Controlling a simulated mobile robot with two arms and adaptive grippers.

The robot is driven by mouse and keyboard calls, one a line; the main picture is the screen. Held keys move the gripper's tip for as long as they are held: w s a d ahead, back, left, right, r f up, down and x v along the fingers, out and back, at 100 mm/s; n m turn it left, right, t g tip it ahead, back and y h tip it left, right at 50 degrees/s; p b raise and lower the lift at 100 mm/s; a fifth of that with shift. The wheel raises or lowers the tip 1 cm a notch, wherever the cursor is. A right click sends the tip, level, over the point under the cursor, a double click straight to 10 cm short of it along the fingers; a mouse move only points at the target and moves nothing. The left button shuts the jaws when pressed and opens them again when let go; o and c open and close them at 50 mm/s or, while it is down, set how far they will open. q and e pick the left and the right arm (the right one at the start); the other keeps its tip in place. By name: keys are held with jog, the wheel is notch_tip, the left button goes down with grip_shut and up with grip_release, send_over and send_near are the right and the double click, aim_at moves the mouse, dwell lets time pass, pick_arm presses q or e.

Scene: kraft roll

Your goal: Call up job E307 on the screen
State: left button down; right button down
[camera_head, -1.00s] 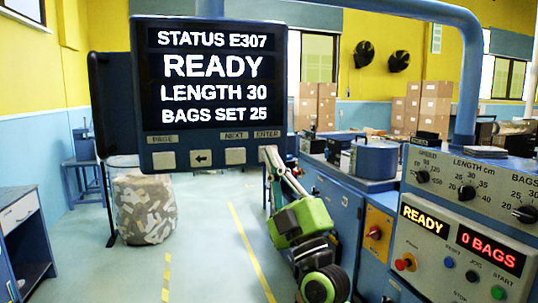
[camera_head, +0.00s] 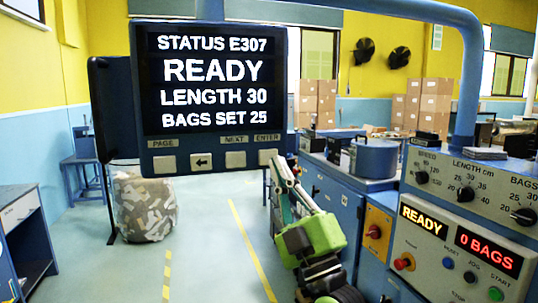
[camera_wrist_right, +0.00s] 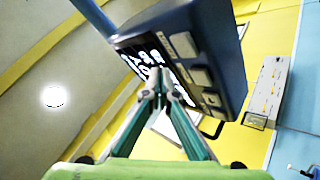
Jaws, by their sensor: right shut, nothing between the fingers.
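The screen (camera_head: 215,85) hangs on a pipe arm and reads STATUS E307, READY, LENGTH 30, BAGS SET 25. Under it is a row of square buttons: PAGE (camera_head: 164,164), a left arrow (camera_head: 201,162), NEXT (camera_head: 236,159) and ENTER (camera_head: 267,157). My right gripper (camera_head: 277,161) is shut and empty, its tips beside the right edge of ENTER; I cannot tell whether they touch it. In the right wrist view the shut fingertips (camera_wrist_right: 158,75) point up at the screen housing (camera_wrist_right: 212,45), with its buttons to their right. My left gripper is not in view.
The machine panel (camera_head: 465,235) at right has knobs, READY and 0 BAGS displays and coloured push buttons. The floor at left centre is free.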

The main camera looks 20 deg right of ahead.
jog(key=shift+s, duration=1)
